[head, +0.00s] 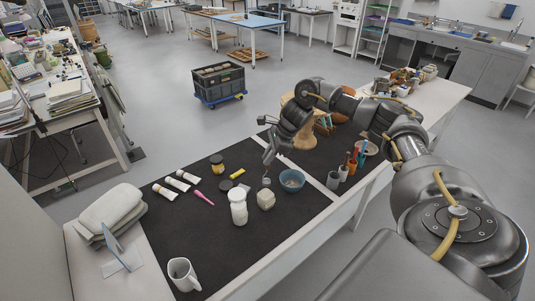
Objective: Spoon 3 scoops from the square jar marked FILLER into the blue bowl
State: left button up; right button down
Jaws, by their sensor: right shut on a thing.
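My right gripper (269,156) points down over the dark mat and is shut on a thin spoon. The spoon's lower end (266,181) hangs just above or at the mouth of a small pale square jar (266,200); I cannot tell whether it is inside. Any lettering on the jar is too small to read. The blue bowl (292,181) stands just right of and behind the jar. I cannot make out what is in the bowl or on the spoon. My left gripper is not in view.
A white round jar (239,210) stands left of the square jar. A dark disc, a yellow piece, a yellow-brown jar (217,165), white tubes (177,184) and a pink tool lie farther left. A white mug (183,274) stands in front. Cups with tools (344,172) stand right of the bowl.

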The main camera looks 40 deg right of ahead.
jog(key=shift+s+f, duration=0.1)
jog(key=shift+f, duration=0.45)
jog(key=f+b, duration=0.4)
jog(key=f, duration=0.1)
jog(key=w+f+b, duration=0.1)
jog(key=f+b, duration=0.1)
jog(key=shift+f+b, duration=0.25)
jog(key=shift+b, duration=0.15)
jog(key=shift+r, duration=0.1)
dwell(0.3)
jog(key=shift+s+r+p, duration=0.25)
jog(key=shift+r+p, duration=1)
jog(key=shift+r, duration=0.6)
jog(key=shift+s+r+p, duration=0.2)
jog(key=shift+r+p, duration=1.05)
jog(key=shift+r, duration=0.55)
jog(key=shift+r+p, duration=1.15)
jog(key=shift+r, duration=0.6)
